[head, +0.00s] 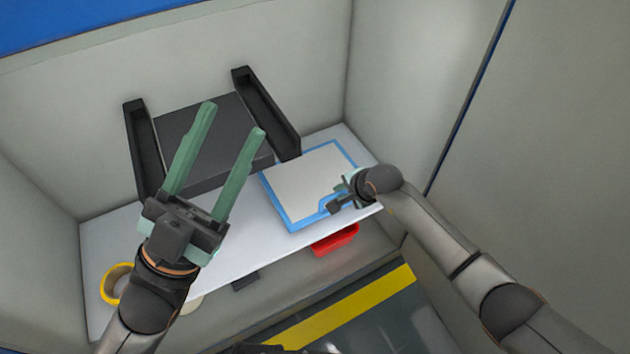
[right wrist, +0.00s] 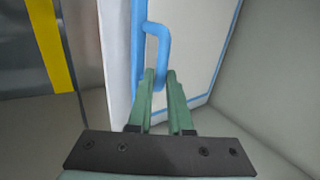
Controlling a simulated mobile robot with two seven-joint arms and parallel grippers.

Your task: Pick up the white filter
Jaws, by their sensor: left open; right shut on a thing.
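The white filter (head: 312,180) is a flat white panel with a blue frame and a blue handle. It lies on the white shelf at the right in the head view. In the right wrist view the filter (right wrist: 190,45) is close, with its blue handle (right wrist: 163,45) running down to my fingertips. My right gripper (head: 335,205) is at the filter's front right edge. In the right wrist view its green fingers (right wrist: 159,85) are shut on the handle. My left gripper (head: 232,118) is open and empty, raised in front of the black holder.
A black holder (head: 205,140) with two side rails stands against the back wall. A red box (head: 335,240) sits below the white shelf's (head: 240,235) front edge. A yellow roll (head: 115,280) lies at the left. Walls enclose the shelf at the back and sides.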

